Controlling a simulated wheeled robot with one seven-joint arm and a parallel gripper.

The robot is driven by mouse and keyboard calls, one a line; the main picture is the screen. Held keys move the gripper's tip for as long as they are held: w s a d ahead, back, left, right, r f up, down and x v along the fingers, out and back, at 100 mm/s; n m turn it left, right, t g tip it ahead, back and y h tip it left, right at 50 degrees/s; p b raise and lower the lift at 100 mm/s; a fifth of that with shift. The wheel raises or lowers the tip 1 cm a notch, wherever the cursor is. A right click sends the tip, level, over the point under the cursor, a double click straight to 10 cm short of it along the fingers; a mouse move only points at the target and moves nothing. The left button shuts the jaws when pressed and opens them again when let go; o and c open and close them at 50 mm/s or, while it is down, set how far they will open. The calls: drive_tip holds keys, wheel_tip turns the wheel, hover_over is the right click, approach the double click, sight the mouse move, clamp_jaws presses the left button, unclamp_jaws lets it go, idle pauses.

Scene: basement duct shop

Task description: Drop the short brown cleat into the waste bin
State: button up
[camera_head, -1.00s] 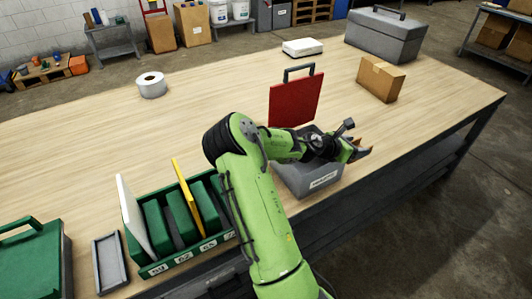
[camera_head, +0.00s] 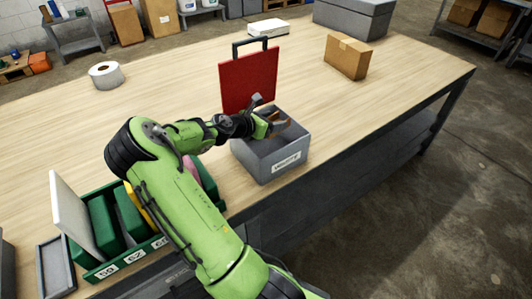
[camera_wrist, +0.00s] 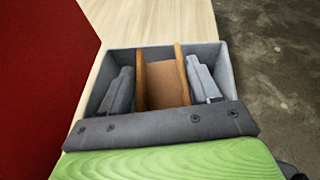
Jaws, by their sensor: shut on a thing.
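The short brown cleat (camera_head: 279,117) is held in my gripper (camera_head: 272,122), above the grey waste bin (camera_head: 284,163) with a white label on its front. In the wrist view, the cleat (camera_wrist: 163,84) shows two upright brown sides and a flat middle. My gripper's two grey fingers (camera_wrist: 160,88) press on its outer sides. The bin's walls (camera_wrist: 225,65) frame the fingers and the cleat from this view. The bin's floor is mostly hidden, and I cannot tell how far the cleat is above it.
A red panel with a dark handle (camera_head: 247,82) stands upright just behind the bin. A cardboard box (camera_head: 346,57) and a white tape roll (camera_head: 106,74) are farther back on the wooden table (camera_head: 180,88). A green divided tray (camera_head: 98,262) is at front left.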

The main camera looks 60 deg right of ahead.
drive_tip(key=shift+f, duration=0.1)
drive_tip(key=o, duration=1.1)
drive_tip(key=shift+a, duration=0.1)
drive_tip(key=p+v, duration=0.4)
drive_tip(key=v, duration=1.1)
drive_tip(key=shift+a, duration=0.25)
